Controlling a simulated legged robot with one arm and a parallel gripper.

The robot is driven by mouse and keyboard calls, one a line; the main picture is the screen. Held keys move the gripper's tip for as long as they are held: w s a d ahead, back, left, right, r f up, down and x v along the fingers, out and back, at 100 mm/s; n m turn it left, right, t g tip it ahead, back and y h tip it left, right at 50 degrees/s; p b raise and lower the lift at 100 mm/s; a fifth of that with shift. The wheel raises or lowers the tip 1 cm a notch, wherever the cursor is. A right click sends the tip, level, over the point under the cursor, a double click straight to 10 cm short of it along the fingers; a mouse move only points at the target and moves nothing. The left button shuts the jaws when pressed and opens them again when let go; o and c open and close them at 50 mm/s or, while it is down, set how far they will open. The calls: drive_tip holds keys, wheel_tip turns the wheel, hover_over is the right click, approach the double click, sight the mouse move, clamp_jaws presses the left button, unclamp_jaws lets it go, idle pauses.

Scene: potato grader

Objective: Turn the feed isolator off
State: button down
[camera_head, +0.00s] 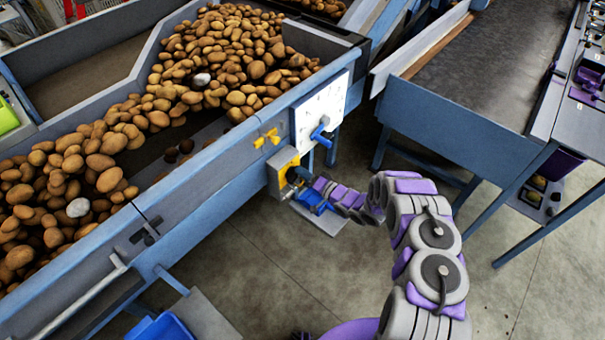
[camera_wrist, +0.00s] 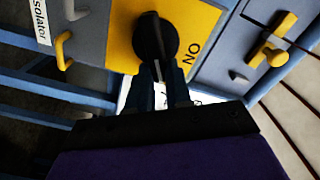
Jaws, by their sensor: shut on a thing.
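The feed isolator is a yellow plate (camera_wrist: 120,42) on a grey box, with a black rotary knob (camera_wrist: 155,38) at its middle. The word "ON" is printed beside the knob, and part of an "isolator" label (camera_wrist: 41,20) shows at the upper left. My gripper (camera_wrist: 160,75) is shut on the lower end of the knob's handle. In the head view the yellow isolator (camera_head: 287,161) sits on the side of the blue and grey conveyor frame, and my gripper (camera_head: 298,175) reaches it from the right. The fingertips partly hide the knob there.
A white panel with a blue lever (camera_head: 321,135) is just above and right of the isolator. A yellow wing handle (camera_head: 266,138) is on the frame beside it. The potato-filled hopper (camera_head: 290,92) lies behind. Open floor is at the lower middle.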

drive_tip(key=m, duration=0.2)
drive_tip(key=f+m, duration=0.1)
drive_tip(key=m, duration=0.1)
drive_tip(key=m+b, duration=0.1)
drive_tip(key=m, duration=0.1)
drive_tip(key=shift+w+d+f, duration=0.15)
drive_tip(key=shift+w+d, duration=0.1)
drive_tip(key=shift+d, duration=0.1)
drive_tip(key=shift+f, duration=0.1)
drive_tip(key=c, duration=1.1)
unclamp_jaws()
drive_tip(key=shift+o, duration=0.3)
drive_tip(key=shift+s, duration=0.1)
drive_tip(key=p+v, duration=0.2)
drive_tip(key=v, duration=1.5)
drive_tip(key=shift+d, duration=0.2)
drive_tip(key=shift+f, duration=0.1)
